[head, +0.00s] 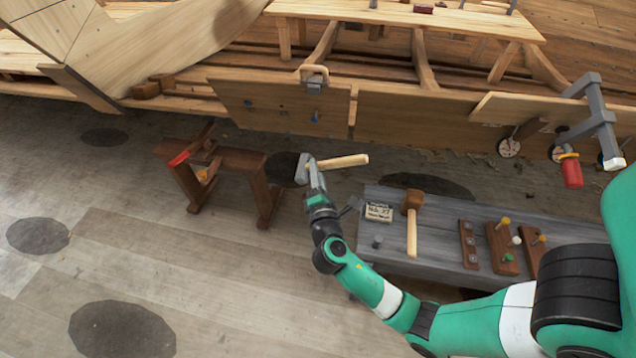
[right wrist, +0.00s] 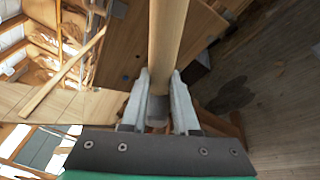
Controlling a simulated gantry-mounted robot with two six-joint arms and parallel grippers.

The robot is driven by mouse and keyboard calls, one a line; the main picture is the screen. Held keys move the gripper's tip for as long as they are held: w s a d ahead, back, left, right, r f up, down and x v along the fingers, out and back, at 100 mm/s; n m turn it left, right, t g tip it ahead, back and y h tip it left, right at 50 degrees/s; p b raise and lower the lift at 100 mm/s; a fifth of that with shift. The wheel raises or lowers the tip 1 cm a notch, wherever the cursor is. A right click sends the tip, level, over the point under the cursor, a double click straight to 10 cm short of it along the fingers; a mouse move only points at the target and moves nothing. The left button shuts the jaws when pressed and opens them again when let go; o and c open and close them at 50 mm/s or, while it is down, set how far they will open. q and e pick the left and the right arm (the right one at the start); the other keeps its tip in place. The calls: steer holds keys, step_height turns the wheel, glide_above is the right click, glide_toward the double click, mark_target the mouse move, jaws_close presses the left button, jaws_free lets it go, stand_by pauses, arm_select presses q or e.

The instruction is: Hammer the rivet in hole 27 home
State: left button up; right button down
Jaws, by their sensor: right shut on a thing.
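My right gripper (head: 316,182) is shut on a hammer with a grey metal head (head: 301,169) and a pale wooden handle (head: 345,161). The grip is near the head end, and the handle points right in the head view. In the right wrist view the handle (right wrist: 168,40) runs up from between the fingers (right wrist: 158,95). The hammer is in front of the hull plank (head: 285,105), apart from it as far as I can tell. A small bluish fitting (head: 315,116) and dark spots show on the plank. I cannot tell which is hole 27. My left gripper is out of view.
A grey bench (head: 450,215) at right holds a lettered card (head: 379,211), a wooden mallet (head: 412,222) and small racks (head: 502,248). A brown trestle (head: 225,165) stands left. The floor at left is clear.

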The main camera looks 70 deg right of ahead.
arm_select(q)
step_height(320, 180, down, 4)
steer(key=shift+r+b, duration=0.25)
steer(key=shift+b, duration=0.85)
arm_select(e)
step_height(320, 180, down, 3)
steer(key=shift+w+t+h, duration=0.15)
steer(key=shift+t+h, duration=0.35)
steer(key=shift+h, duration=0.4)
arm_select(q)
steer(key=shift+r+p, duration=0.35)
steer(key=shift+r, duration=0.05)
arm_select(e)
steer(key=shift+w+d+r, duration=0.15)
steer(key=shift+d+r, duration=0.1)
steer(key=shift+d, duration=0.35)
steer(key=shift+w+d+r, duration=0.1)
steer(key=shift+d+r, duration=0.1)
steer(key=shift+d, duration=0.45)
steer(key=shift+w+d+r, duration=0.15)
steer(key=shift+d+r, duration=0.1)
steer(key=shift+d, duration=0.35)
